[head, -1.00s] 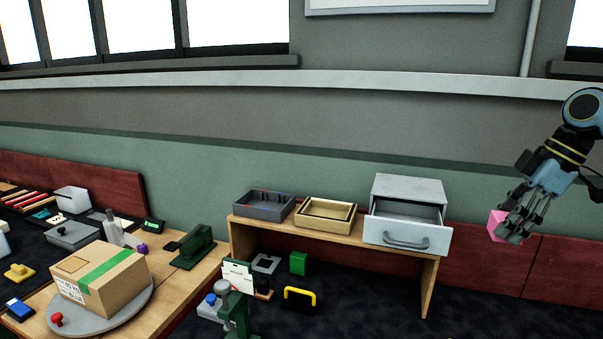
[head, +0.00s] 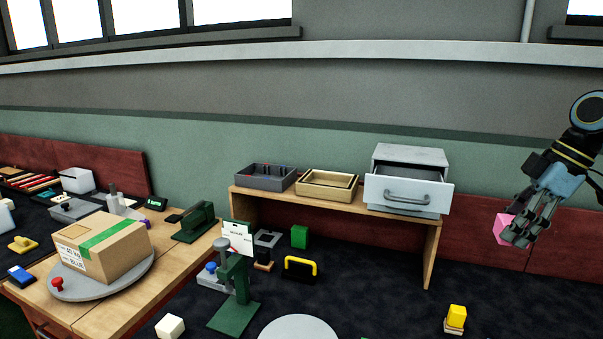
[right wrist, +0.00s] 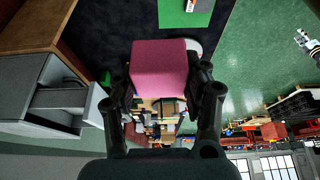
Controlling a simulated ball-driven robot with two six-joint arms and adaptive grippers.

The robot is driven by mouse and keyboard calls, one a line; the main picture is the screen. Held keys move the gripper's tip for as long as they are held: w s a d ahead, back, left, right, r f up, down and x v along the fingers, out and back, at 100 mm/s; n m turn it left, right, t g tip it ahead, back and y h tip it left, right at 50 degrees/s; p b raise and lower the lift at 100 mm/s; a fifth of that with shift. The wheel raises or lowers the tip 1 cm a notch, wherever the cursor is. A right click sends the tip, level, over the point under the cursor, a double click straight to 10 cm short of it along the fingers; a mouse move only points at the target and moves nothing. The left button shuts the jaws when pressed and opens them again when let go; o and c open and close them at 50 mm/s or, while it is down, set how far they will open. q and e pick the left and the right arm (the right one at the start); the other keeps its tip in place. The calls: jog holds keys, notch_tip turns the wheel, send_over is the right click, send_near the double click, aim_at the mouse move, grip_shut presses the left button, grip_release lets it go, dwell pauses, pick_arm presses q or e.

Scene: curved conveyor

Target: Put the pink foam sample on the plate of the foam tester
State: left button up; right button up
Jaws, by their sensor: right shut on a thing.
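The pink foam sample (head: 501,228) is a small pink block at the right of the head view. My right gripper (head: 516,232) is shut on it and holds it in the air, right of the drawer unit. In the right wrist view the pink block (right wrist: 160,68) sits between the fingers of my right gripper (right wrist: 163,92). A green stand (head: 234,316) with a flat base and a white card stands at the lower middle of the head view, far left of the block. I cannot tell whether it is the foam tester. My left gripper is not in view.
A small wooden bench (head: 433,250) carries two trays and a grey unit with an open drawer (head: 408,192). A grey disc (head: 298,329) shows at the bottom edge. A carton (head: 104,246) stands on a turntable at left. Dark surface between is mostly clear.

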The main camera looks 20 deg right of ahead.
notch_tip(320, 180, down, 16)
jog(key=b, duration=1.3)
